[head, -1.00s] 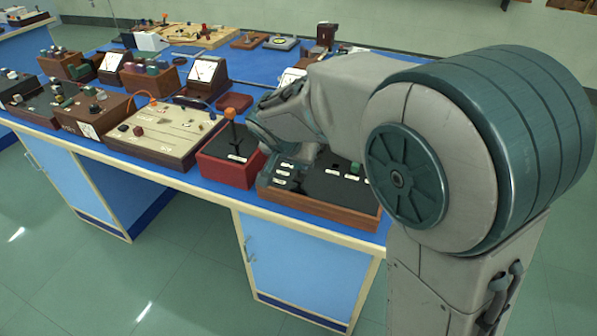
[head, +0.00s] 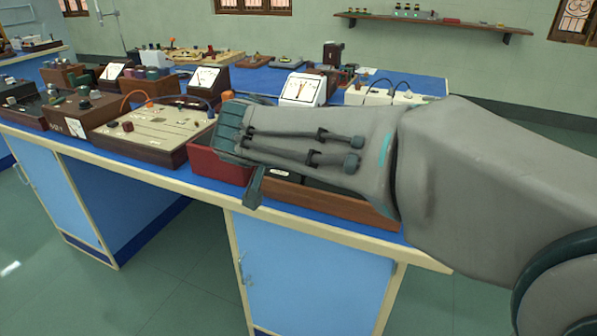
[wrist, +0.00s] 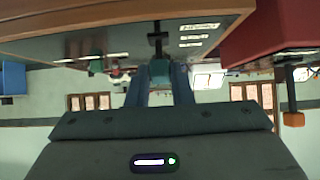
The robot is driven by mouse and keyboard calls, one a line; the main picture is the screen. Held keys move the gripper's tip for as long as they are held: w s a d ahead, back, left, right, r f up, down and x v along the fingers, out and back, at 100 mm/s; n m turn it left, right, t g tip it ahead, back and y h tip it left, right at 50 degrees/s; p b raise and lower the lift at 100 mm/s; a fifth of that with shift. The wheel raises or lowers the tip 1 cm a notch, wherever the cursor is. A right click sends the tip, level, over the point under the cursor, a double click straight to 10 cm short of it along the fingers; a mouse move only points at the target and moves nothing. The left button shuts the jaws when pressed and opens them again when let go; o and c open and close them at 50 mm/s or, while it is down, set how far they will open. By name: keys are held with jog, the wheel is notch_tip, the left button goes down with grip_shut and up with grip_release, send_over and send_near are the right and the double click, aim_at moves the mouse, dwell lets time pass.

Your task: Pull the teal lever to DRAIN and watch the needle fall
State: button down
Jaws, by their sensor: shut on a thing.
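In the wrist view, which looks upside down, my gripper (wrist: 160,83) is shut on the teal knob of the lever (wrist: 159,69). The lever's dark stem (wrist: 157,40) runs to the dark labelled top of a wooden box. The labels are too small to read, so the lever's setting cannot be told.
A red box (head: 213,165) stands just left of the wooden box; its orange-knobbed lever (wrist: 293,118) shows in the wrist view. A cream panel box (head: 155,130) with an orange cable is further left. Other instruments crowd the blue bench behind.

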jog(key=shift+s+a+f+t+b, duration=0.15)
jog(key=shift+t+b, duration=0.25)
jog(key=shift+b, duration=0.75)
jog(key=c, duration=1.3)
grip_release()
jog(key=shift+s, duration=0.1)
jog(key=p+v, duration=0.2)
jog(key=v, duration=1.1)
jog(key=shift+s+a+r+p, duration=0.25)
jog(key=shift+p, duration=0.15)
